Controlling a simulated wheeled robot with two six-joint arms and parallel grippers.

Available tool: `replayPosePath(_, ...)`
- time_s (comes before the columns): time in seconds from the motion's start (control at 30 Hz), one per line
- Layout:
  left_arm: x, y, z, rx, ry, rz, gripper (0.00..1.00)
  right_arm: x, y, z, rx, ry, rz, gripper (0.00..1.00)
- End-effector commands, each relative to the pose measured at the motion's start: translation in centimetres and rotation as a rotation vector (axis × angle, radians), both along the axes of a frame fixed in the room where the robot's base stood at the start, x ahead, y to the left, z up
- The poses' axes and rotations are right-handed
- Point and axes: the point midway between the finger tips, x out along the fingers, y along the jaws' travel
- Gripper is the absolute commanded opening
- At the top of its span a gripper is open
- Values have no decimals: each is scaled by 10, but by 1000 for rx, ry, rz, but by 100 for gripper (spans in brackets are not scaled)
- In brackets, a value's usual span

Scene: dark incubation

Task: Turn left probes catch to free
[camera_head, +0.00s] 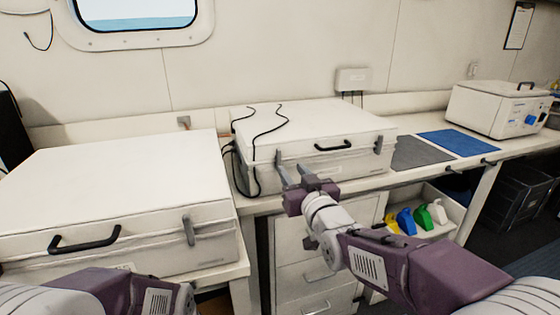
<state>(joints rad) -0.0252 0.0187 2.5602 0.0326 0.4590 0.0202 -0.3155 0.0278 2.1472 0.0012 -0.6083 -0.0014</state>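The probes box is likely the white lidded case (320,130) with black cables on its lid, on the middle of the bench. Its front has a black handle (333,146), a grey left catch (279,157) and a grey right catch (378,145). The left catch looks upright. My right gripper (291,168) is in front of the case's left front, with its two fingers apart and nothing seen between them. One fingertip overlaps the lower end of the left catch; I cannot tell whether they touch. My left arm shows at the bottom left, but its gripper is out of view.
A larger white case (120,180) with a black handle and a grey catch (189,231) stands at the left. Grey (420,152) and blue (458,143) mats lie right of the middle case. A white instrument (497,108) stands farther right. Drawers (305,272) are below the bench.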

Motion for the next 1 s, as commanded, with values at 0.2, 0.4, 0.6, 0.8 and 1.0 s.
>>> replayPosePath(0.2,0,0,2,0,0,0,36,44,14,-1,-1,3,0,35)
replayPosePath(0.4,0,0,4,0,0,0,36,72,23,-1,-1,3,-1,35)
replayPosePath(0.6,0,0,4,0,0,0,36,78,25,-1,-1,4,-1,35)
replayPosePath(0.8,0,0,4,0,0,0,36,78,25,-1,-1,4,-1,15)
replayPosePath(1.0,0,0,4,0,0,0,36,78,25,-2,-1,4,-1,0)
